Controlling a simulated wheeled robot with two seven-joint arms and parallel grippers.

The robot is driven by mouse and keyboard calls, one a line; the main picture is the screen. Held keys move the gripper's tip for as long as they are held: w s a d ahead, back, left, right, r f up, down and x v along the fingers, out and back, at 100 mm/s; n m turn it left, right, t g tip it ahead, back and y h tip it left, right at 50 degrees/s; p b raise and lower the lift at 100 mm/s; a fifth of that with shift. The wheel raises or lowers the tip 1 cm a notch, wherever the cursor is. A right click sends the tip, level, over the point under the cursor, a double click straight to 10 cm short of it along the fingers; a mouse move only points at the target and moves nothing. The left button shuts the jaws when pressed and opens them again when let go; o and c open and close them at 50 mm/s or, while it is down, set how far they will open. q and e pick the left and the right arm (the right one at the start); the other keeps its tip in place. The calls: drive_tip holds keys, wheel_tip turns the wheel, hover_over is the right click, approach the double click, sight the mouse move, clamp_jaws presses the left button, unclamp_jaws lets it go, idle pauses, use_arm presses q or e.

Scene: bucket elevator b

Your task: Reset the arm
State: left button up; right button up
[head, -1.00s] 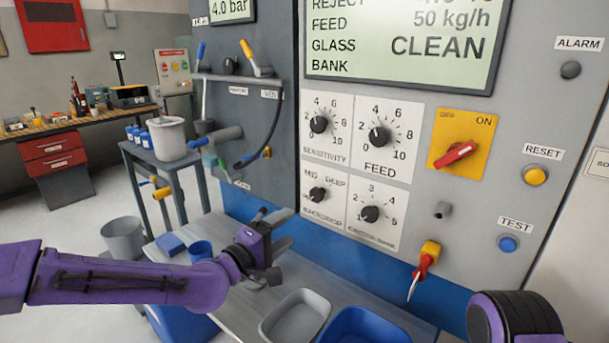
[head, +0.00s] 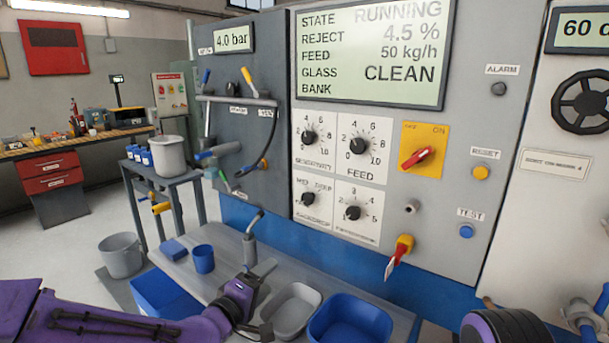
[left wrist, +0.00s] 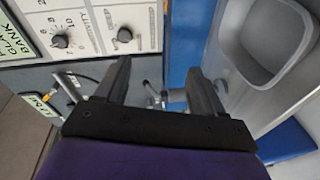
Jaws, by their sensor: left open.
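My left gripper (head: 258,262) is in the lower middle of the head view, above the grey bench and left of the grey tray. In the left wrist view the two dark fingers (left wrist: 160,80) stand apart with nothing gripped between them. A thin grey pipe-like part (left wrist: 152,97) shows in the gap, farther off. My purple left arm comes in from the lower left. A dark, purple-edged part of my right arm shows at the lower right; its gripper is out of view.
The control panel (head: 330,232) with knobs, a red switch (head: 416,158) and a red-and-yellow key-like part (head: 399,255) stands behind.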

use_arm(q)
drive_tip(key=s+a+f+g+y, duration=0.25)
drive_tip(key=s+f, duration=0.35)
drive_tip(key=f, duration=0.5)
drive_tip(key=s+a+f+g+y, duration=0.2)
drive_tip(key=s+a+f+y, duration=0.3)
drive_tip(key=f, duration=0.6)
drive_tip(key=s+a+f+m+g+y, duration=0.1)
drive_tip(key=s+a+f, duration=0.3)
drive_tip(key=s, duration=0.5)
drive_tip(key=s+a+f+m+g+y, duration=0.1)
drive_tip(key=s+a+f+g, duration=0.2)
drive_tip(key=s, duration=0.6)
drive_tip(key=s+a+f+m+g+y, duration=0.1)
drive_tip(key=s+a+f+g, duration=0.2)
drive_tip(key=s, duration=0.6)
drive_tip(key=a+f, duration=0.2)
drive_tip(key=a, duration=0.1)
drive_tip(key=shift+s+a+f, duration=0.25)
drive_tip(key=shift+a+f, duration=0.1)
drive_tip(key=shift+f, duration=0.05)
drive_tip(key=shift+y, duration=0.25)
idle(2.2)
